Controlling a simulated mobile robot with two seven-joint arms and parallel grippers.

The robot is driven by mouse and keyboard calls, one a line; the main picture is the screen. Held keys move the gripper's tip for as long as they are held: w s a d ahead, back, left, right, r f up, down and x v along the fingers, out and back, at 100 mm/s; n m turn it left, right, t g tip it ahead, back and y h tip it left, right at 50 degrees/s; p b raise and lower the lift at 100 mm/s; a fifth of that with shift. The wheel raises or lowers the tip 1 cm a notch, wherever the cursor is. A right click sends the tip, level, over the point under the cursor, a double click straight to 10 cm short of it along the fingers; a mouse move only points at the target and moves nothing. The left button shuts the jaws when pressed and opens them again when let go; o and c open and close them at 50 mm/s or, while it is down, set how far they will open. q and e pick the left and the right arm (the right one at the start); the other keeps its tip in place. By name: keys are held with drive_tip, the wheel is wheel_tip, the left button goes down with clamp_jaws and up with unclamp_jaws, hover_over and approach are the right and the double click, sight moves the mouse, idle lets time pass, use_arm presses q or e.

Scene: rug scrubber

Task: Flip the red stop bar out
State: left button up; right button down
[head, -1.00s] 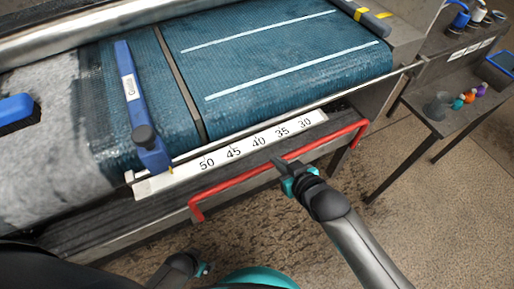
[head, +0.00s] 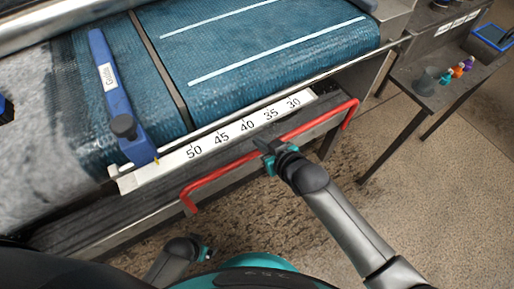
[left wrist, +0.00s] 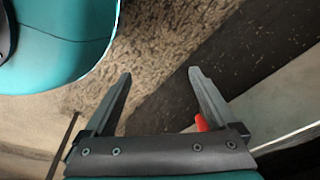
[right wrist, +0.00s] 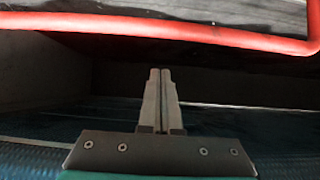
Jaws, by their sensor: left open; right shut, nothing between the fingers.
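The red stop bar (head: 222,171) is a long bent rod along the machine's front edge, below the white number scale. My right gripper (head: 262,143) is shut and empty, its fingers overlapping the bar's middle in the head view. In the right wrist view the bar (right wrist: 150,27) crosses above the shut fingertips (right wrist: 160,72), with a gap in the picture; I cannot tell whether they touch. My left gripper (head: 206,252) is low, near my base, away from the bar. In the left wrist view it is open and empty (left wrist: 160,72), with a small red piece (left wrist: 201,122) behind one finger.
The white scale (head: 215,142) and the wet blue belt (head: 260,60) lie behind the bar. A blue guide (head: 110,75) with a black knob stands at left. A grey side table (head: 445,95) with small coloured items is at right. Brown floor lies in front.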

sight(257, 150)
drive_tip(key=shift+b+x, duration=0.5)
drive_tip(key=shift+x, duration=0.6)
drive_tip(key=b+x, duration=0.3)
drive_tip(key=x, duration=0.2)
use_arm(q)
drive_tip(key=w+d+r, duration=0.3)
drive_tip(key=w+r, duration=0.2)
drive_tip(key=r, duration=0.4)
drive_tip(key=shift+t+b, duration=0.3)
drive_tip(key=shift+t, duration=0.1)
use_arm(e)
drive_tip(key=shift+s+d+f, duration=0.3)
drive_tip(key=shift+s+d, duration=0.3)
drive_tip(key=shift+s, duration=0.2)
drive_tip(key=shift+s+d+f, duration=0.3)
drive_tip(key=shift+s+d, duration=0.35)
drive_tip(key=shift+s, duration=0.2)
use_arm(q)
drive_tip(key=shift+w, duration=0.1)
